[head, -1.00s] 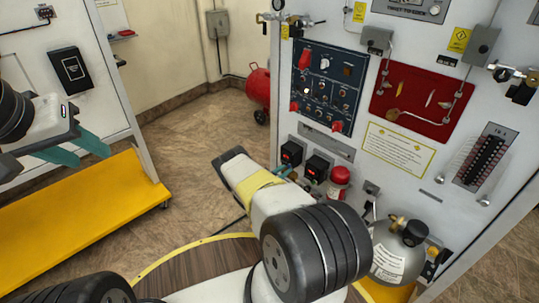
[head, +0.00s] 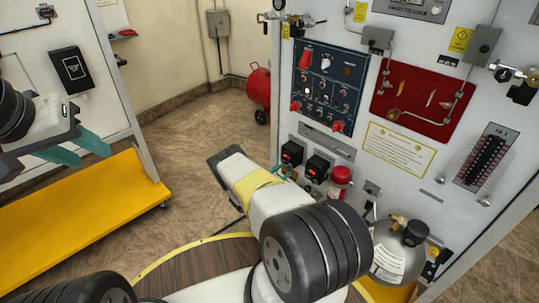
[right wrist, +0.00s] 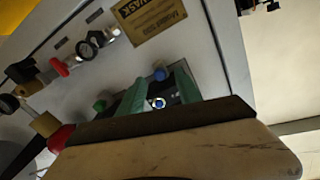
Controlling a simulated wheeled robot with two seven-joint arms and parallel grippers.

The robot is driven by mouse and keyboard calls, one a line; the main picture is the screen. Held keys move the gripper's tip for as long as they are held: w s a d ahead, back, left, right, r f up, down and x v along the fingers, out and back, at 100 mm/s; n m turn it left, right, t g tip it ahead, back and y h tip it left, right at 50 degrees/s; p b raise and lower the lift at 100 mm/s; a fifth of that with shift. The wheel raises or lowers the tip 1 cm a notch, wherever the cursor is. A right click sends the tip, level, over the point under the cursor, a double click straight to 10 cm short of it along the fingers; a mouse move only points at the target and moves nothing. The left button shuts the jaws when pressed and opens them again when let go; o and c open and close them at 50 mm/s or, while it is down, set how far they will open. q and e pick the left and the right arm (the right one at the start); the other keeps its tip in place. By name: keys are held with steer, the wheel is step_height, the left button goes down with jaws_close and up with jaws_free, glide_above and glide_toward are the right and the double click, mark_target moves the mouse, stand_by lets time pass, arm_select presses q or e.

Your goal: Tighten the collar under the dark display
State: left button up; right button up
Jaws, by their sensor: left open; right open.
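Two black display boxes sit on the panel in the head view, a left one (head: 291,153) and a right one (head: 317,167). Both appear to show red marks, so I cannot tell which is dark. My right gripper (head: 285,173) is just below them, its fingers partly hidden by the wrist. In the right wrist view its green fingers (right wrist: 158,95) are open, with a small blue-ringed fitting (right wrist: 158,103) visible between them. Contact cannot be told. A blue knob (right wrist: 160,73) and a green knob (right wrist: 100,105) are nearby. My left gripper (head: 80,148) is open and empty at far left.
A red cap-like part (head: 340,176) and a grey gas cylinder (head: 398,252) stand right of my right gripper. A blue switch panel (head: 328,82) is above. A yellow bench (head: 85,210) lies below my left gripper. Floor between is open.

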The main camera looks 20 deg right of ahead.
steer(key=v, duration=0.5)
steer(key=shift+a, duration=0.2)
